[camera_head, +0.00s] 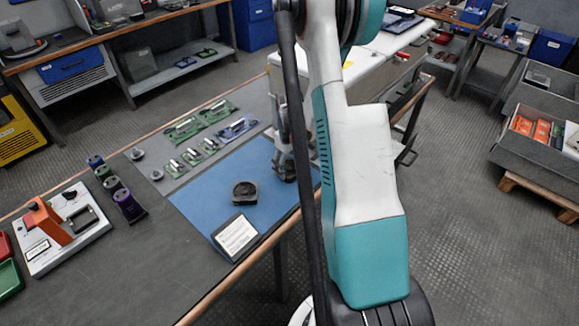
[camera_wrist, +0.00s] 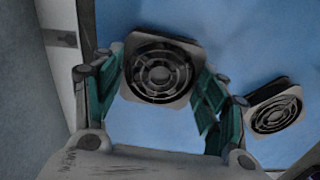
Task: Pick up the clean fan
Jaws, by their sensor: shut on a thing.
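My gripper (camera_head: 284,160) is low over the right part of the blue mat (camera_head: 195,195). In the wrist view its green fingers are shut on a square grey fan (camera_wrist: 160,70), one finger on each side. This fan's round grille faces the wrist camera and looks grey, with no clear dirt. In the head view the held fan is mostly hidden by my gripper and arm. A second fan (camera_head: 245,192), dark and brownish, lies on the mat left of my gripper. It also shows at the right in the wrist view (camera_wrist: 272,115), apart from the fingers.
Green circuit boards (camera_head: 184,130) lie behind the mat. Dark and purple capacitors (camera_head: 128,206) and an orange-handled device (camera_head: 60,225) stand to the left. The mat around the second fan is clear.

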